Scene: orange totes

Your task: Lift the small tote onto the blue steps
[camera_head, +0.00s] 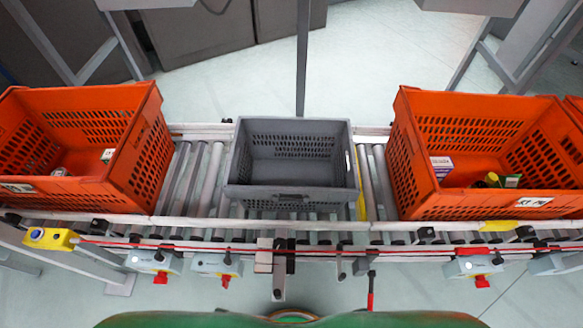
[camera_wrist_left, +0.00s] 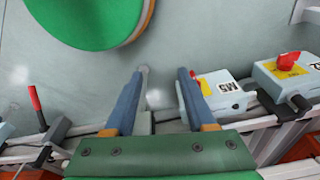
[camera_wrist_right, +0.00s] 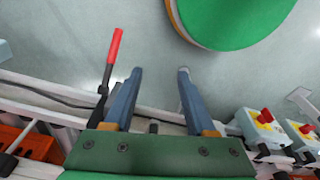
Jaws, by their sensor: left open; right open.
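The small grey tote (camera_head: 291,163) stands upright and looks empty on the roller conveyor (camera_head: 200,180), in the middle of the head view between two orange totes. No blue steps show in any view. My left gripper (camera_wrist_left: 162,72) is open and empty in the left wrist view, with its fingers apart over the floor side of the conveyor. My right gripper (camera_wrist_right: 159,72) is open and empty in the right wrist view, near a red-handled lever (camera_wrist_right: 114,60). Neither gripper shows in the head view, and neither touches the grey tote.
A left orange tote (camera_head: 150,155) and a right orange tote (camera_head: 405,160) hold small items. Bare rollers lie on both sides of the grey tote. Control boxes with red knobs (camera_head: 160,277) line the conveyor's near edge. A thin grey post (camera_head: 302,60) stands behind.

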